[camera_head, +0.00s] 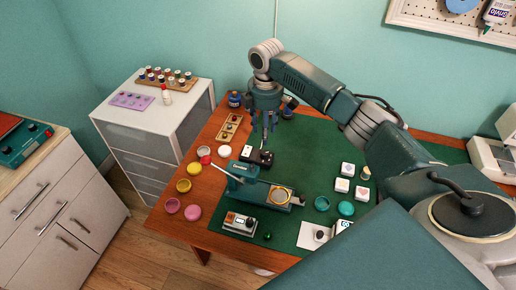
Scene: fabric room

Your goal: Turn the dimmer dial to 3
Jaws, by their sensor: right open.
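A small black box with a white end (258,155) lies on the green mat near the back left of the table. It is small and partly under my right gripper, and I cannot read any numbers on it. I cannot tell for certain that it is the dimmer. Another small box with white and dark parts (239,223) lies at the table's front left. My right gripper (267,138) reaches down from above with its fingers open, just behind and above the black box. I cannot tell whether it touches it. My left gripper is not in view.
A teal press with a red-tipped lever (245,187) stands just in front of the black box. Several coloured tubs, such as a yellow one (194,169), line the left edge. White square blocks (342,185) stand to the right. A wooden tray (229,127) lies at the back left.

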